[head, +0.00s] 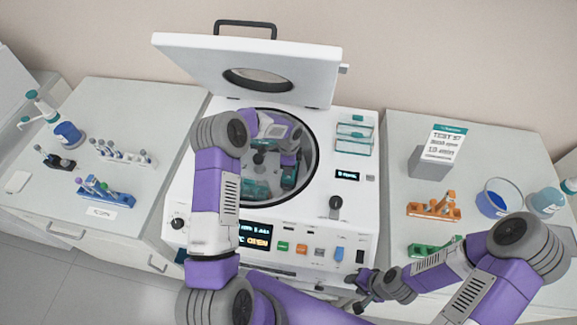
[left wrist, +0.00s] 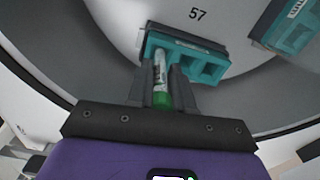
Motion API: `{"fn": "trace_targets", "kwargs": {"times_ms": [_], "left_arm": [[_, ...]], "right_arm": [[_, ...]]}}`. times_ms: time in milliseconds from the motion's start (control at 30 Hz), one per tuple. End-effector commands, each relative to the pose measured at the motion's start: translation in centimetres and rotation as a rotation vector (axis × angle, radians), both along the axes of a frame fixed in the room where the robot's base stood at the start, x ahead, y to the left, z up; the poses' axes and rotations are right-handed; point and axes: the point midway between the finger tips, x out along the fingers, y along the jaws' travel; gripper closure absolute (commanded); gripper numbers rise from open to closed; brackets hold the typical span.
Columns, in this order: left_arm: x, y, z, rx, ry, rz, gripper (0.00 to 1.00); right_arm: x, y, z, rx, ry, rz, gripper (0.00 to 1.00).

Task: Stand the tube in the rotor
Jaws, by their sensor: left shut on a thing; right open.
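The tube (left wrist: 160,72), pale with a green end, is between the fingers of my left gripper (left wrist: 160,88), which is shut on it. Its far end overlaps the left compartment of a teal bucket (left wrist: 208,48) in the rotor; I cannot tell how deep it sits. The two compartments to the right look empty. The rotor (head: 258,170) lies in the open centrifuge bowl in the head view, partly hidden by my left arm. In that view my left gripper (head: 289,172) is down in the bowl. My right gripper (head: 366,288) is open and empty at the centrifuge's front right.
The centrifuge lid (head: 250,66) stands raised behind the bowl. Another teal bucket (left wrist: 292,28) is at the right of the wrist view. Racks (head: 105,192) stand on the left bench. An orange rack (head: 434,208) and a blue bowl (head: 492,203) stand on the right bench.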

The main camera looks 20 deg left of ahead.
Motion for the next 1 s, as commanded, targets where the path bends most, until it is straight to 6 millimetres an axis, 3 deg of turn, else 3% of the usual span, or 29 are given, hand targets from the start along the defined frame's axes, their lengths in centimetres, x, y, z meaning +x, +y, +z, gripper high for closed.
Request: {"fn": "trace_targets", "kwargs": {"times_ms": [700, 1000], "left_arm": [[0.0, 0.0, -2.3, 0.0, 0.0, 0.0, 0.97], [0.0, 0.0, -2.4, 0.0, -0.001, 0.0, 0.97]], "right_arm": [[0.0, 0.0, -2.1, 0.0, 0.0, 0.0, 0.57], [0.0, 0.0, -2.1, 0.0, 0.0, 0.0, 0.57]]}}
